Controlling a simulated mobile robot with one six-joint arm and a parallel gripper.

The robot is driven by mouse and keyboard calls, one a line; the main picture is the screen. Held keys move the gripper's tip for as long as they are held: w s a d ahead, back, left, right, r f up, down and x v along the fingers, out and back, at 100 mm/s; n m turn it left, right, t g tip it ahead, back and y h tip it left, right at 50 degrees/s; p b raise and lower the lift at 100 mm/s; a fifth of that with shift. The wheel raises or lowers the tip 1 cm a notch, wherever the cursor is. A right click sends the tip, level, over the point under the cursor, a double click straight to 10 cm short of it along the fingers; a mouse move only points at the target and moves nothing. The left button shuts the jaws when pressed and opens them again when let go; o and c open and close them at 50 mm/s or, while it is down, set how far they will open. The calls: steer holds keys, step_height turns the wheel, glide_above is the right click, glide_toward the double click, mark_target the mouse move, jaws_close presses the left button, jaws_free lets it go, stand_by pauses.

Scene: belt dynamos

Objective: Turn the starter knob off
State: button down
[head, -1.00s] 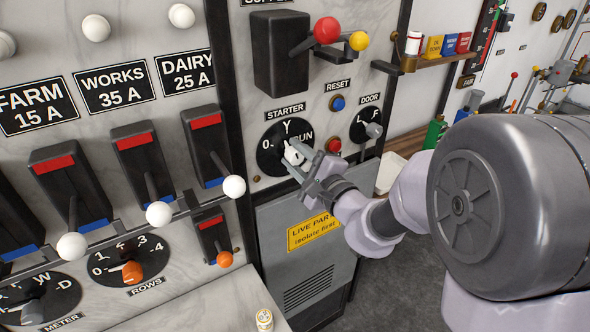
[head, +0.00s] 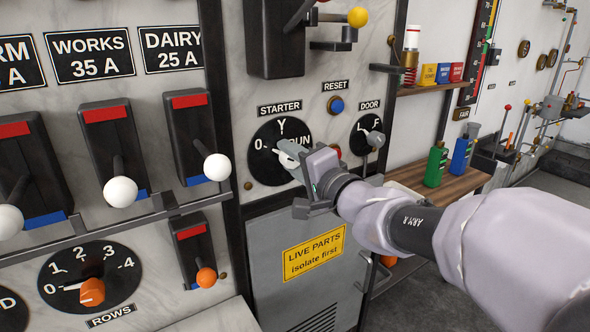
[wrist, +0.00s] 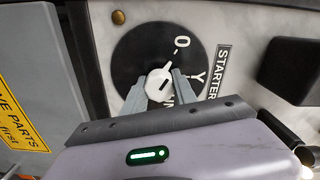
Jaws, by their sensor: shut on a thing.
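The starter knob (wrist: 155,88) is white and sits at the centre of a round black dial (wrist: 135,55) marked 0, Y and RUN. In the wrist view its narrow tip points towards the 0 mark. My gripper (wrist: 158,92) is shut on the starter knob, one grey finger on each side. In the head view my gripper (head: 292,163) reaches the dial from the lower right and hides part of the knob (head: 285,157) and of the RUN label. The STARTER label (head: 280,108) is above the dial.
The red button right of the dial is partly hidden by my gripper. The blue RESET button (head: 336,105) and the DOOR knob (head: 376,139) are close by. A grey cover with a yellow warning sign (head: 314,253) is below. White-balled levers (head: 217,167) stick out at left.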

stand_by(0.5)
steer(key=c, duration=1)
jaws_free()
steer(key=p+v, duration=0.2)
steer(key=v, duration=1.5)
steer(key=shift+s, duration=0.2)
steer(key=shift+d, duration=0.15)
